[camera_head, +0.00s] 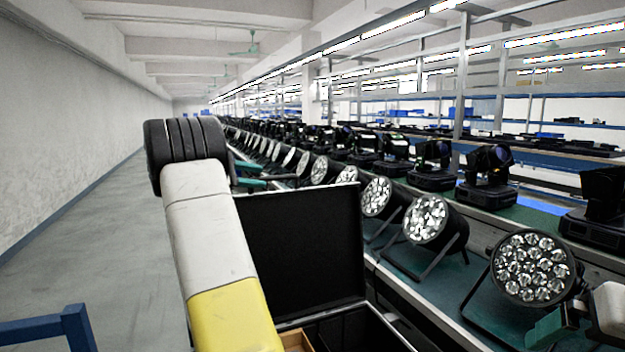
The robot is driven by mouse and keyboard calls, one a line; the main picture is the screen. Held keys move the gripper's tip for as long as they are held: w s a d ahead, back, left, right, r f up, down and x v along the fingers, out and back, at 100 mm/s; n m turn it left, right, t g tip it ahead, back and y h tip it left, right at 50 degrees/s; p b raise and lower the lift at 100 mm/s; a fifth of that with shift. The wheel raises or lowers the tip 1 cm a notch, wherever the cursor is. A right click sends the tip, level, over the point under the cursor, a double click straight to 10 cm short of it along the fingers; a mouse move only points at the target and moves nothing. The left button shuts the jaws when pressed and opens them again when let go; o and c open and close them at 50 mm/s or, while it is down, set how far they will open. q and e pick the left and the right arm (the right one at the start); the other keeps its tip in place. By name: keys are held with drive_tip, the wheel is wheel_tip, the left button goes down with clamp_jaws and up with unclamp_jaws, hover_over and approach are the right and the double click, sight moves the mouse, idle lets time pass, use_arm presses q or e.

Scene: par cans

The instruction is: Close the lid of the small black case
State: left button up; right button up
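The small black case stands open at the bottom centre. Its black lid (305,245) is raised roughly upright, with a thin metal rim. Part of the case's open body (350,328) shows below, with a brown piece inside; the rest is cut off by the frame. My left arm, white and yellow, crosses in front of the lid's left side. My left gripper (257,176) shows past the arm as two teal fingers with a gap, just above the lid's top left corner; contact cannot be told. My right gripper (556,325) is partly in view at lower right, one teal finger showing.
A long bench (470,290) on the right carries a row of par cans (531,267) and moving-head lights (488,174). Open grey floor (120,240) lies to the left, beside a white wall. A blue frame (50,328) stands at lower left.

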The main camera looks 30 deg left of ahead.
sight(266, 177)
use_arm(q)
drive_tip(key=x, duration=0.6)
clamp_jaws()
idle(1.3)
